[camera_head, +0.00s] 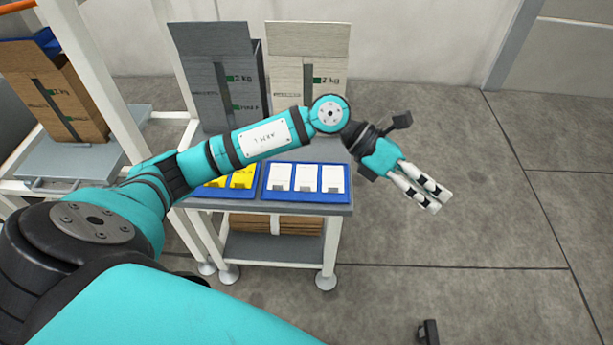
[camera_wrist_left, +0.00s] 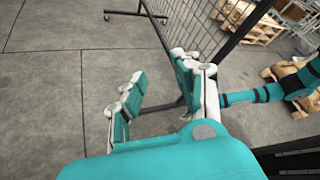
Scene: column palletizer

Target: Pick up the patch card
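White cards (camera_head: 307,178) stand in a blue tray (camera_head: 305,195) at the right front of the grey table, in the head view. Yellow cards (camera_head: 243,177) sit in a second blue tray (camera_head: 235,192) to the left, partly hidden by my left arm. I cannot tell which of them is the patch card. My left gripper (camera_head: 438,200) is beyond the table's right edge, over the floor, apart from the trays. My right gripper is not in view.
Behind the trays stand a dark grey box (camera_head: 222,72) and a pale box (camera_head: 306,60). A brown box (camera_head: 50,85) is on the left stand. Brown boards (camera_head: 255,222) lie on the lower shelf. A mesh fence (camera_wrist_left: 232,30) shows in the wrist view.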

